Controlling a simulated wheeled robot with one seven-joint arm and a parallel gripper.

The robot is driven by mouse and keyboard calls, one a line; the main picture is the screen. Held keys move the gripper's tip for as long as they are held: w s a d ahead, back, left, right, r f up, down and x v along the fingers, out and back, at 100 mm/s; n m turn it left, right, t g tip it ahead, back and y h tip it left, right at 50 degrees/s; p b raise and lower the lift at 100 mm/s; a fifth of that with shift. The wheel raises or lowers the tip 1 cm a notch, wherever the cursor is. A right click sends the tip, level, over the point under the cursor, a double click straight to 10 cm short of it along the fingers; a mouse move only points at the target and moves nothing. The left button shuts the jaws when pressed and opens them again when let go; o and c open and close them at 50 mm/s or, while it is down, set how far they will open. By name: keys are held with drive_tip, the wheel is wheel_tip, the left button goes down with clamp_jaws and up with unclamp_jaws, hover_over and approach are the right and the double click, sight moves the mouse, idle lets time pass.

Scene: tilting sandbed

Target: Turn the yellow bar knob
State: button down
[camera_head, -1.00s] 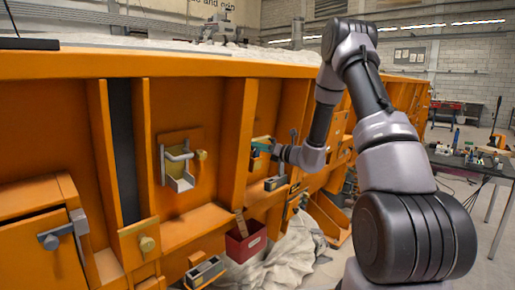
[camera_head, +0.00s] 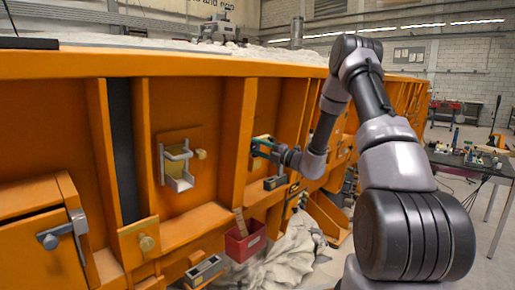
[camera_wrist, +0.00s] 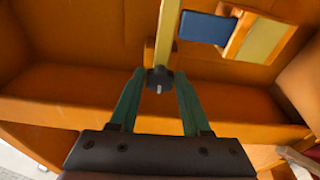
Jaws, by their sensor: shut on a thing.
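The yellow bar knob (camera_wrist: 167,35) shows in the wrist view as a long yellow bar running up from a dark round end piece (camera_wrist: 159,78). My gripper (camera_wrist: 158,84) has its two green fingers on either side of this lower end and is shut on the knob. The exact contact is hard to see. In the head view my gripper (camera_head: 257,148) reaches into an orange bay of the sandbed's side. There the knob is hidden or too small to make out.
A blue block on a yellow-faced box (camera_wrist: 262,38) sits close by in the wrist view. Orange ribs (camera_head: 238,130) flank the bay. A metal bracket (camera_head: 178,168) is left of it. A red bin (camera_head: 244,243) and grey cloth (camera_head: 285,258) lie below.

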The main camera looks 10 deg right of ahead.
drive_tip(key=m, duration=0.4)
drive_tip(key=shift+f+m+t, duration=0.2)
drive_tip(key=shift+m+t, duration=0.2)
drive_tip(key=m, duration=0.5)
drive_tip(key=shift+f+t+y, duration=0.1)
drive_tip(key=shift+t+y, duration=0.2)
drive_tip(key=shift+t, duration=0.1)
drive_tip(key=m+t, duration=0.1)
drive_tip(key=m, duration=0.4)
drive_tip(key=shift+s+a+h, duration=0.1)
drive_tip(key=shift+h, duration=0.3)
drive_tip(key=shift+f+m+t+h, duration=0.1)
drive_tip(key=shift+m+t+h, duration=0.15)
drive_tip(key=shift+m, duration=1.1)
drive_tip(key=shift+m+t+h, duration=0.15)
drive_tip(key=shift+m+t, duration=0.2)
drive_tip(key=shift+m, duration=1)
drive_tip(key=shift+a, duration=0.1)
drive_tip(key=c, duration=0.8)
unclamp_jaws()
drive_tip(key=shift+o, duration=0.2)
drive_tip(key=shift+s, duration=0.1)
drive_tip(key=v, duration=1)
drive_tip(key=shift+s+d, duration=0.25)
drive_tip(key=shift+s, duration=0.05)
